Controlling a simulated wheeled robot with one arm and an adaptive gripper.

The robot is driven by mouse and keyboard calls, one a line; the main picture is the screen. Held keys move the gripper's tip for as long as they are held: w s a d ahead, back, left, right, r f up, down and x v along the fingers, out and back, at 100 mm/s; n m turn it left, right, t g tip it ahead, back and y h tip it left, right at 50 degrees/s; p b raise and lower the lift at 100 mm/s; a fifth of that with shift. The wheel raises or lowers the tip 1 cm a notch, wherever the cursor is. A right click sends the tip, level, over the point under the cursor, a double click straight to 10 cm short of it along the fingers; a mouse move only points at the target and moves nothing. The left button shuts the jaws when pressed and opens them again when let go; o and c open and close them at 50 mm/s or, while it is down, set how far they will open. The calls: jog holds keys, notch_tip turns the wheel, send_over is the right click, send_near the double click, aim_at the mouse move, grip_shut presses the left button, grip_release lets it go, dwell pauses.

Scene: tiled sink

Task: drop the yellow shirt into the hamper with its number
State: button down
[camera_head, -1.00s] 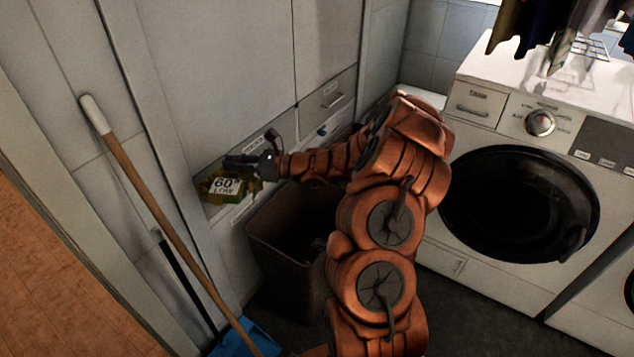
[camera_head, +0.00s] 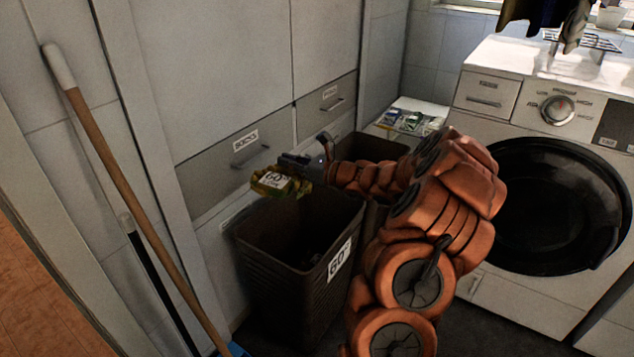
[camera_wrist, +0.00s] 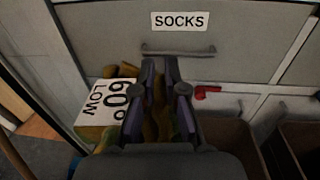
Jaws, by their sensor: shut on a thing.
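The yellow shirt (camera_head: 265,187) is a small crumpled bundle with a white tag reading "60° LOW". My gripper (camera_head: 303,165) is shut on it and holds it above the left back rim of the nearer hamper. In the wrist view, the shirt (camera_wrist: 102,104) hangs between and left of the fingers (camera_wrist: 160,78). The nearer brown hamper (camera_head: 268,272) is open and carries a white "60°" label on its side. Its dark inside shows no clear contents. Part of a hamper (camera_wrist: 232,142) shows at lower right in the wrist view.
Another brown hamper (camera_head: 378,157) stands behind, partly hidden by my arm. A drawer marked "SOCKS" (camera_head: 215,170) is in the wall behind the shirt. A broom (camera_head: 125,180) leans at left. A washing machine (camera_head: 520,285) stands at right.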

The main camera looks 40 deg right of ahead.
jog(key=s+d+f+m+t+h+b, duration=0.1)
jog(key=s+d+f+m+h+b, duration=0.1)
jog(key=d+f+b, duration=0.6)
notch_tip(320, 180, down, 2)
jog(key=b, duration=0.5)
jog(key=shift+f+h, duration=0.15)
jog(key=shift+h, duration=0.15)
jog(key=shift+s, duration=0.1)
jog(key=c, duration=1.2)
grip_release()
jog(key=shift+o, duration=0.2)
jog(key=v, duration=1.2)
